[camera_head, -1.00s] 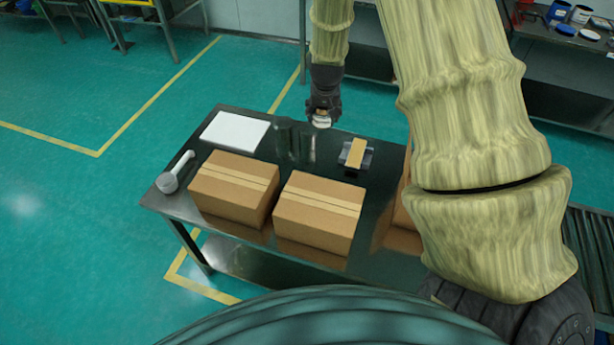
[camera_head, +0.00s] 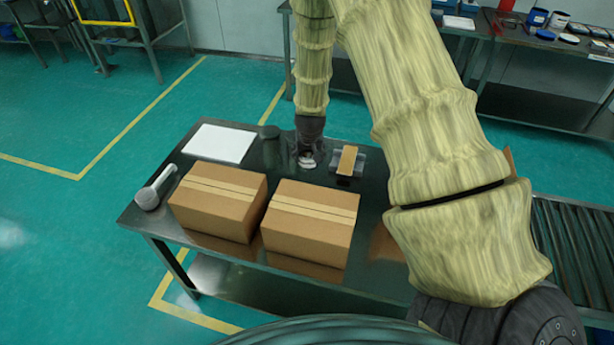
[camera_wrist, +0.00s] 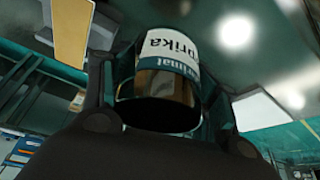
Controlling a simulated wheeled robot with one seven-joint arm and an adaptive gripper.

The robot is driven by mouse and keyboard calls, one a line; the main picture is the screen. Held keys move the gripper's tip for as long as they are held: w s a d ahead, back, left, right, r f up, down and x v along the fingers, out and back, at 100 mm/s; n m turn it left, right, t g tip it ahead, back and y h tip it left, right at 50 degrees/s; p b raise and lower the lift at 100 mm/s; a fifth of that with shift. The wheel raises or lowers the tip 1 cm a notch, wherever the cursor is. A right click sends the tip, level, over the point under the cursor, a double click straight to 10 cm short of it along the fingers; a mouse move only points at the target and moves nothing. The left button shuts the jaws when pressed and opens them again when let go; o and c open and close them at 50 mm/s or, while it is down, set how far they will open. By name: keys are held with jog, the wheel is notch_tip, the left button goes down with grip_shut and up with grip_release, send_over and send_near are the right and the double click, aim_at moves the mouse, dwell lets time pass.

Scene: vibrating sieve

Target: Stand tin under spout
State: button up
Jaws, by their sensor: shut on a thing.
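A tin with a white and teal label printed "orika" (camera_wrist: 168,52) and a shiny metal part is between my gripper's fingers in the wrist view. In the head view only a small pale part of the tin (camera_head: 307,163) shows below my gripper (camera_head: 307,152). My gripper is shut on the tin, low over the back middle of the dark table (camera_head: 215,242). I cannot tell whether the tin touches the tabletop. I cannot make out a spout or a sieve in either view.
Two cardboard boxes (camera_head: 217,200) (camera_head: 311,222) stand at the table's front. A white sheet (camera_head: 220,143), a small dark object (camera_head: 269,132), a grey handled tool (camera_head: 156,187) and a tan-topped block (camera_head: 347,160) lie around them. A roller conveyor (camera_head: 575,245) is at right.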

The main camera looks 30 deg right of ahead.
jog(key=shift+d+f+p, duration=0.1)
jog(key=shift+f+p, duration=0.95)
jog(key=shift+f, duration=2.7)
jog(key=shift+f, duration=0.15)
jog(key=o, duration=1)
jog(key=shift+o, duration=0.2)
jog(key=shift+r, duration=0.25)
